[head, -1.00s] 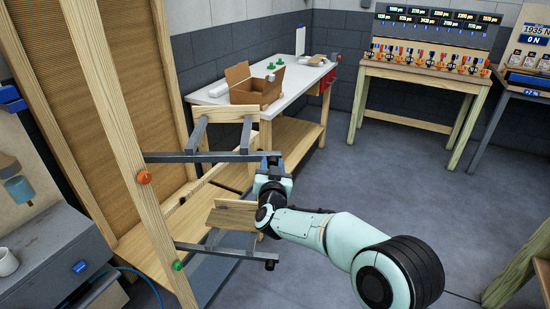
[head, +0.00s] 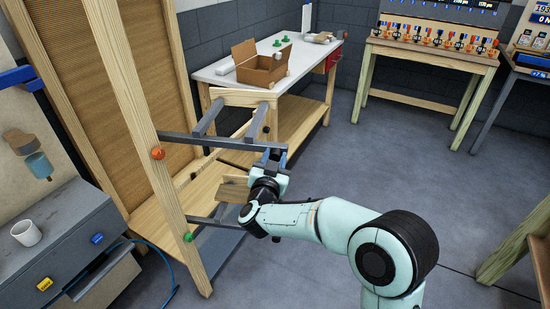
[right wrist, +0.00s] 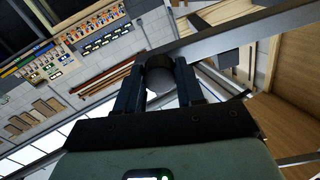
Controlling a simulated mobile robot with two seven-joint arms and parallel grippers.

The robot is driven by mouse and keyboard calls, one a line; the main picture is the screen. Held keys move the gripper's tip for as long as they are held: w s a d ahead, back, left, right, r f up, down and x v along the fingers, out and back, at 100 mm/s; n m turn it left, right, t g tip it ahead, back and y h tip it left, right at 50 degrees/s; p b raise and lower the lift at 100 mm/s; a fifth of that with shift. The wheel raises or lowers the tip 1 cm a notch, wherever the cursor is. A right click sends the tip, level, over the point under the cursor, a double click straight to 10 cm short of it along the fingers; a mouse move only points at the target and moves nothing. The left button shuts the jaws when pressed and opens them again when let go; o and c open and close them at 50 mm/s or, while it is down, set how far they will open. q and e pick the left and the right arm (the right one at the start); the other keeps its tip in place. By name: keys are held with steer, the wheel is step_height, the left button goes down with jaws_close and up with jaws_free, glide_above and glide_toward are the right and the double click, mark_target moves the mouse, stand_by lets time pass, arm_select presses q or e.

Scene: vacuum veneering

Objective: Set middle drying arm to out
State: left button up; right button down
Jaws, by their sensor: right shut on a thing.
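The drying rack's wooden post (head: 148,140) stands at the left in the head view. A grey metal drying arm (head: 212,142) reaches right from it, beside an orange marker (head: 157,153). My right gripper (head: 273,158) is at this arm's outer end. In the right wrist view my right gripper (right wrist: 158,85) is shut on a dark rounded knob (right wrist: 160,70), with the grey bar (right wrist: 245,32) running off to the upper right. A lower arm (head: 214,222) has a green marker (head: 188,237) and is partly hidden by my arm. My left gripper is out of view.
Two more grey bars with a wooden board (head: 238,97) stick out behind the held arm. A white-topped bench (head: 215,72) with a cardboard box (head: 258,66) stands behind. A grey cabinet (head: 60,235) with a mug (head: 26,233) is at left.

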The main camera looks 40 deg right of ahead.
steer(key=c, duration=0.7)
jaws_free()
steer(key=v, duration=1.3)
steer(key=shift+a, duration=0.2)
